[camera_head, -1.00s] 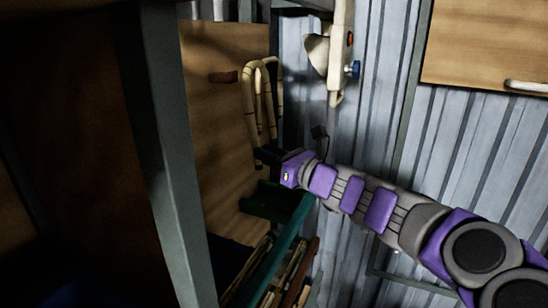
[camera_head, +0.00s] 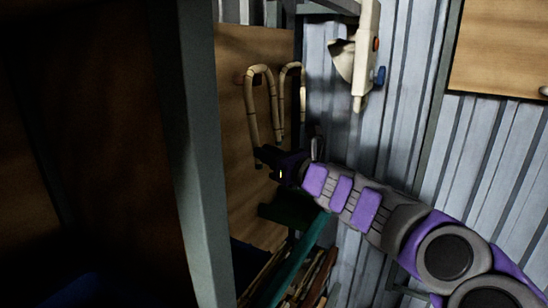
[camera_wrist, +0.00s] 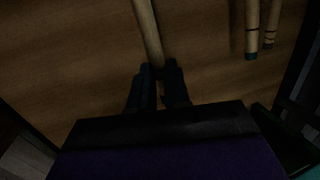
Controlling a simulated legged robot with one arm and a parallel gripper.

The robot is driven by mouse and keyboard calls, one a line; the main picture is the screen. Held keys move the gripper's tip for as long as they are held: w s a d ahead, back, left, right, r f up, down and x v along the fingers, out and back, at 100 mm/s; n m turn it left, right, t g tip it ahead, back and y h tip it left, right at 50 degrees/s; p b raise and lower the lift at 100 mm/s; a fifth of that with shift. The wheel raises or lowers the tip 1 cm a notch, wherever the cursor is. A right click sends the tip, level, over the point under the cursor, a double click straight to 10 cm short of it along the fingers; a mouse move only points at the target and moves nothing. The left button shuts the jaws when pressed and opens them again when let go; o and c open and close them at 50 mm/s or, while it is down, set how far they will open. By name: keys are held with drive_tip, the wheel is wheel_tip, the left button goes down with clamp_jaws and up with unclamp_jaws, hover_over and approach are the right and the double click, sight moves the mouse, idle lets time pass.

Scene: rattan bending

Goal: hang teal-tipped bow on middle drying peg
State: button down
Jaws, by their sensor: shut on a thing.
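My gripper (camera_head: 270,160) is shut on one leg of a pale rattan bow (camera_head: 251,115), near its lower end. The bow stands upright, its curved top above the gripper. The held leg (camera_wrist: 147,28) rises from between my fingers (camera_wrist: 160,78) in the wrist view; its tip is hidden. At the right of that view hang two rattan ends, one with a teal tip (camera_wrist: 251,56); I cannot tell which belongs to the held bow. A reddish-brown peg (camera_head: 239,79) shows on the wooden board (camera_head: 233,48), beside the held bow's left leg. I cannot tell whether they touch.
Another bent rattan bow (camera_head: 303,95) is behind, to the right. A grey post (camera_head: 190,150) stands close on the left. A green tray-like part (camera_head: 287,213) and a teal rail (camera_head: 292,262) lie below my gripper. A pale device (camera_head: 362,60) hangs on the corrugated wall.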

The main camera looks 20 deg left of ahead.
drive_tip(key=shift+w+a+f, duration=0.1)
drive_tip(key=shift+a+f, duration=0.15)
drive_tip(key=shift+a, duration=0.4)
drive_tip(key=shift+a+f, duration=0.2)
drive_tip(key=shift+a, duration=0.4)
drive_tip(key=shift+f, duration=0.15)
drive_tip(key=c, duration=1)
unclamp_jaws()
drive_tip(key=shift+c, duration=0.2)
drive_tip(key=v, duration=1.7)
drive_tip(key=shift+d+b, duration=0.2)
drive_tip(key=shift+b, duration=0.2)
drive_tip(key=shift+w, duration=0.1)
